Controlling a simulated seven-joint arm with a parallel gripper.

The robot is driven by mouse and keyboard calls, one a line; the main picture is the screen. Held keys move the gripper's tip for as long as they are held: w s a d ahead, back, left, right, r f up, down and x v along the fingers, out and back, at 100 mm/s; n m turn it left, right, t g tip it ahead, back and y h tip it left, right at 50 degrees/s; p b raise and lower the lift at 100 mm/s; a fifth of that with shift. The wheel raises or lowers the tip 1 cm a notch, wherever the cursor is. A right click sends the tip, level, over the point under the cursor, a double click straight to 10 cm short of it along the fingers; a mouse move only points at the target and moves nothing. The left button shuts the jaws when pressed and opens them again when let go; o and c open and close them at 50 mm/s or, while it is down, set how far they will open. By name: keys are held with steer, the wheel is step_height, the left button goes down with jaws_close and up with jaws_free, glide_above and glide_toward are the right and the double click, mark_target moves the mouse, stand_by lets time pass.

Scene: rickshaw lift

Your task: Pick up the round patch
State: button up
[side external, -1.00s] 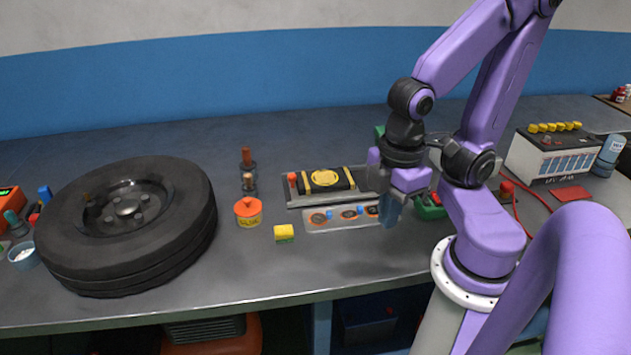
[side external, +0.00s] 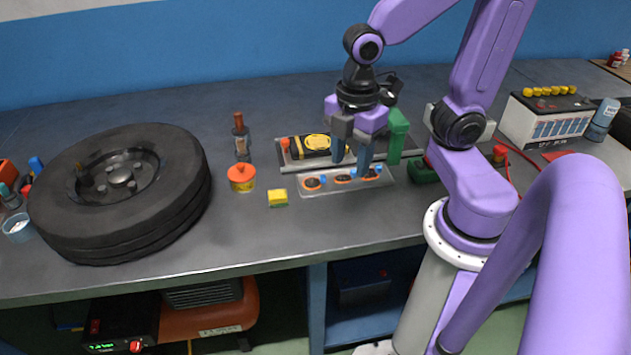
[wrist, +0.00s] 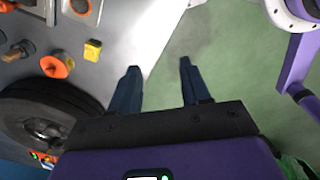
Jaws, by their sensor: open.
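Several round dark patches with orange rims lie in a row on a shallow grey tray (side external: 333,192), with small blue pieces between them. The left round patch (side external: 313,183) shows clear of my gripper; the others are close under or beside the fingers. My gripper (side external: 351,161) is open and empty, above the middle and right part of the tray. I cannot tell its exact height over the patches. In the wrist view the two fingers (wrist: 157,80) are apart with only bench edge and floor between them. Part of the tray and one round patch (wrist: 80,5) show at the top left there.
A large tire (side external: 120,190) fills the bench's left. An orange-lidded tin (side external: 242,178) and a yellow block (side external: 278,198) stand left of the tray. A black and yellow device (side external: 310,146) lies behind it, and a green box (side external: 398,135) stands right of my gripper.

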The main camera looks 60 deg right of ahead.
steer(key=w+d+n, duration=0.4)
steer(key=w, duration=0.3)
steer(key=n, duration=0.6)
glide_above(323, 177)
steer(key=d, duration=0.1)
step_height(323, 177, down, 13)
steer(key=shift+s+r, duration=0.1)
steer(key=shift+s, duration=0.05)
steer(key=shift+a+f, duration=0.25)
steer(key=shift+f, duration=0.65)
steer(key=shift+a+f, duration=0.25)
steer(key=shift+f, duration=1.5)
jaws_close()
